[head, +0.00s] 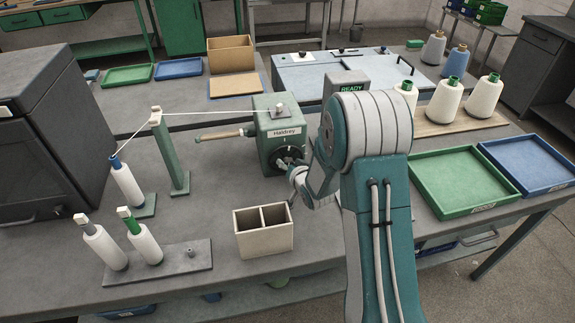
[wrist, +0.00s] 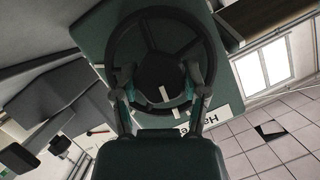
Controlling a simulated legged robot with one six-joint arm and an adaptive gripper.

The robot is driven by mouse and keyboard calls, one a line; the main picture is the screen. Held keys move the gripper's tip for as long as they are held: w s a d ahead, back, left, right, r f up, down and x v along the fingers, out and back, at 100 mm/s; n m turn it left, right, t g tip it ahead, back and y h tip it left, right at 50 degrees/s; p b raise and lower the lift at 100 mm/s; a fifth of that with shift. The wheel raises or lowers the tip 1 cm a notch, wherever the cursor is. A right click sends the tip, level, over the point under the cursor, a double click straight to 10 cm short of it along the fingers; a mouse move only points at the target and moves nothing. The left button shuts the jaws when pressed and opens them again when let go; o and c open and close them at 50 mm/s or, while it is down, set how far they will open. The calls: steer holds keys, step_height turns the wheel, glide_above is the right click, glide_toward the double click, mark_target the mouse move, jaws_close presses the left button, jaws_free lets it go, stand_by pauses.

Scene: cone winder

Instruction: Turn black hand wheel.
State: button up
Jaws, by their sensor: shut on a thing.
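The black hand wheel (head: 288,157) is on the front face of the green Haldrey winder (head: 270,112) in the head view. My arm partly covers it there. In the wrist view the wheel (wrist: 160,25) shows its rim, spokes and dark hub, with a pale mark near the hub. My gripper (head: 294,168) is at the wheel. In the wrist view its two fingers (wrist: 162,90) sit on either side of the hub, inside the rim, shut on the wheel's middle. A yarn line runs from the winder to the guide post (head: 170,150).
A divided beige box (head: 263,249) stands in front of the winder. Bobbins stand on a grey base (head: 180,262) at the left. Yarn cones (head: 447,101) and a green tray (head: 462,210) are at the right. Bare table lies between the post and the box.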

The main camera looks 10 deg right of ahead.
steer(key=m+y, duration=0.1)
steer(key=m, duration=0.2)
steer(key=shift+w+d+t+y, duration=0.1)
steer(key=shift+d+t+y, duration=0.05)
steer(key=shift+t+y, duration=0.25)
steer(key=m+t+y, duration=0.1)
steer(key=m+y, duration=0.1)
steer(key=m, duration=0.2)
steer(key=shift+m, duration=0.3)
steer(key=m+t, duration=0.1)
steer(key=m, duration=0.1)
steer(key=m+t, duration=0.1)
steer(key=m, duration=0.2)
steer(key=shift+d+f+y, duration=0.1)
steer(key=shift+f+y, duration=0.1)
steer(key=shift+y, duration=0.2)
steer(key=shift+f+m+t+h, duration=0.1)
steer(key=shift+m+t+h, duration=0.4)
steer(key=shift+m, duration=1.5)
steer(key=o, duration=1)
steer(key=shift+f, duration=0.1)
steer(key=shift+o, duration=0.8)
steer(key=shift+d, duration=0.1)
steer(key=shift+t, duration=0.3)
